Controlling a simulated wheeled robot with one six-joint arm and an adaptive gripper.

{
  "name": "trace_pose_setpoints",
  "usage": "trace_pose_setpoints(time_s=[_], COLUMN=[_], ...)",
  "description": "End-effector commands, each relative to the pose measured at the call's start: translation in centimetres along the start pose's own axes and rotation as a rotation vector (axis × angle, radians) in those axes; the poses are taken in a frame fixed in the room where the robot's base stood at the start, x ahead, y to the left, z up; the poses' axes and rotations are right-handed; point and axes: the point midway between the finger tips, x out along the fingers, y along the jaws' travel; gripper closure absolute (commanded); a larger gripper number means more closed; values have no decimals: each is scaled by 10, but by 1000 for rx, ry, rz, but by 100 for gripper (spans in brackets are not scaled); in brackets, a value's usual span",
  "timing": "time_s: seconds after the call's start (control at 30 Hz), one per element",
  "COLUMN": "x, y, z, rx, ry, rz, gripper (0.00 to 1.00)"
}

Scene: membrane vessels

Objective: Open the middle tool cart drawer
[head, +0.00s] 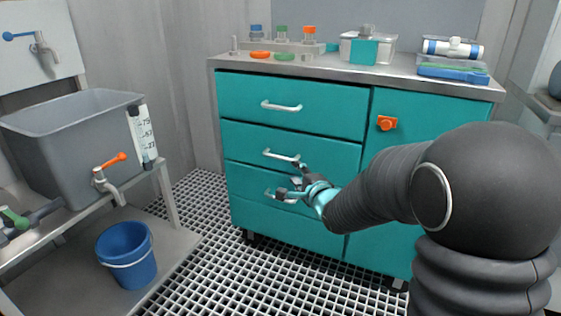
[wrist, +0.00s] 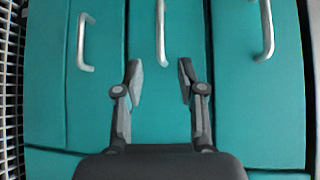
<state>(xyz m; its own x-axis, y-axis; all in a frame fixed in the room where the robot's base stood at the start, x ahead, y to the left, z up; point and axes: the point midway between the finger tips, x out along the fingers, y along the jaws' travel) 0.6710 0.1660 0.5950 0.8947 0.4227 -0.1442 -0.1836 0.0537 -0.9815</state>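The teal tool cart (head: 343,121) has a stack of three drawers on its left side, and all look shut. The middle drawer (head: 322,148) has a pale bar handle (head: 281,155). My gripper (head: 290,187) is in front of the drawers, just below and right of that handle in the head view. In the wrist view my gripper (wrist: 160,70) is open, with nothing between its fingers. The middle handle (wrist: 161,32) lies straight ahead between the two fingertip lines, its near end level with the tips. I cannot tell the remaining depth gap.
The top handle (head: 281,106) and bottom handle (head: 272,195) flank the middle one. An orange latch (head: 387,122) sits on the cart's right door. A grey tank (head: 82,135) and blue bucket (head: 126,253) stand left. Grated floor (head: 205,213) lies clear before the cart.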

Motion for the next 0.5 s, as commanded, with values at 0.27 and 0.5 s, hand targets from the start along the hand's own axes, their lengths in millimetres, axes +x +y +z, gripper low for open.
trace_pose_setpoints(time_s=[0.27, 0.5], x=[30, 75], y=[2, 2], z=[2, 1], rx=[13, 13], ry=[-8, -7], rz=[-5, -5], gripper=[61, 61])
